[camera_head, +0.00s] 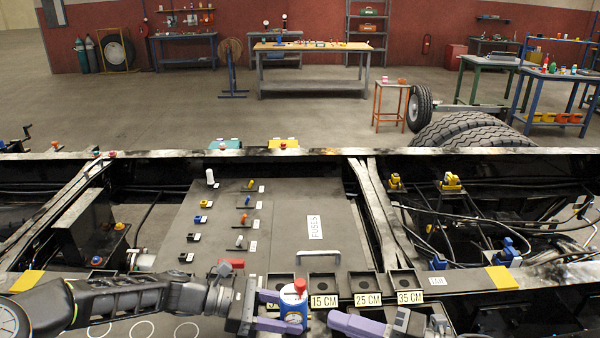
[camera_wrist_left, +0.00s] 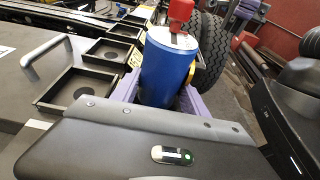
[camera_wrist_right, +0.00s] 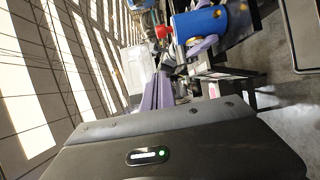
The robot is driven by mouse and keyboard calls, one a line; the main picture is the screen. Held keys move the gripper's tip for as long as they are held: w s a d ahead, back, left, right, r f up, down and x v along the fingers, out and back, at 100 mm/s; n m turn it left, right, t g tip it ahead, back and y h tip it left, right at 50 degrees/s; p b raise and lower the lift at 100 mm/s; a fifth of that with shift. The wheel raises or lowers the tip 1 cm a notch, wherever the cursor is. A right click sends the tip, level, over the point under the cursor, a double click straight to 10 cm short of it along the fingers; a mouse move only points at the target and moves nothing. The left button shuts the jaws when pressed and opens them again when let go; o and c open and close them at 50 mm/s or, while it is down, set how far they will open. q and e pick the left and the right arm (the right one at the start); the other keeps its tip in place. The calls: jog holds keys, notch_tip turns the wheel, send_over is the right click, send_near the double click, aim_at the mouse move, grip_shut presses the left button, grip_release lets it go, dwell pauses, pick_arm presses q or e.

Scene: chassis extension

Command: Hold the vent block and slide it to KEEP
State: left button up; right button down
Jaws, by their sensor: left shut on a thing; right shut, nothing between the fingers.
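A blue cylinder (camera_head: 292,307) with a white top, a gauge-like face and a red knob (camera_head: 300,285) is upright between the purple fingers of my left gripper (camera_head: 290,312). My left gripper is shut on it; the cylinder also fills the middle of the left wrist view (camera_wrist_left: 165,72). Its lower end is hidden by the gripper. My right gripper (camera_head: 338,319) is shut and empty, just right of the cylinder and apart from it. In the right wrist view its fingers (camera_wrist_right: 157,95) are together. I cannot make out a KEEP mark or a part labelled vent block.
Square black trays with signs 15 CM (camera_head: 323,301), 25 CM (camera_head: 367,299) and 35 CM (camera_head: 409,297) line the near rail. Behind them lies a grey FUSES panel (camera_head: 290,210) with a handle (camera_head: 305,257) and small coloured plugs. Black chassis beams and cables surround it.

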jog(key=shift+r, duration=2.25)
pick_arm(q)
jog(key=o, duration=1.1)
jog(key=shift+c, duration=0.2)
jog(key=shift+a, duration=0.1)
jog(key=v, duration=1.2)
